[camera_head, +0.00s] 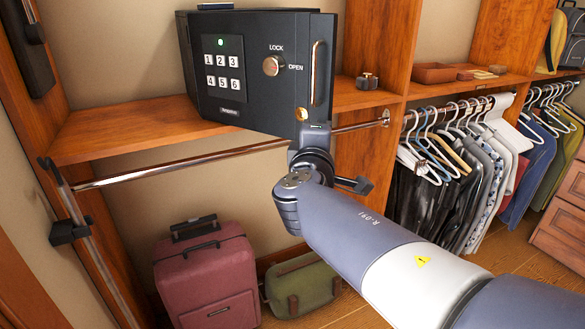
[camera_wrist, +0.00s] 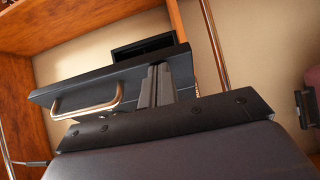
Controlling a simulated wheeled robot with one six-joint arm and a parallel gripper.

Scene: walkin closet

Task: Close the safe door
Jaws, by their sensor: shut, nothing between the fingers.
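The dark safe stands on the wooden shelf in the head view. Its door (camera_head: 240,100) faces me, with a numbered keypad (camera_head: 223,70) showing a green light, a LOCK/OPEN knob (camera_head: 271,66) and a metal handle (camera_head: 317,73) near the right edge. I cannot tell how far the door stands from the safe body. My gripper (camera_head: 312,130) is at the door's lower right corner. In the wrist view its fingers (camera_wrist: 157,85) are together, empty, beside the dark door panel (camera_wrist: 130,75), right of the handle (camera_wrist: 85,100). Whether they touch the door is unclear.
A metal rod (camera_head: 190,163) runs below the shelf (camera_head: 110,130). A red suitcase (camera_head: 208,275) and a green bag (camera_head: 302,285) are on the floor below. Hanging clothes (camera_head: 470,165) are to the right. A small dark object (camera_head: 367,82) sits on the shelf right of the safe.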

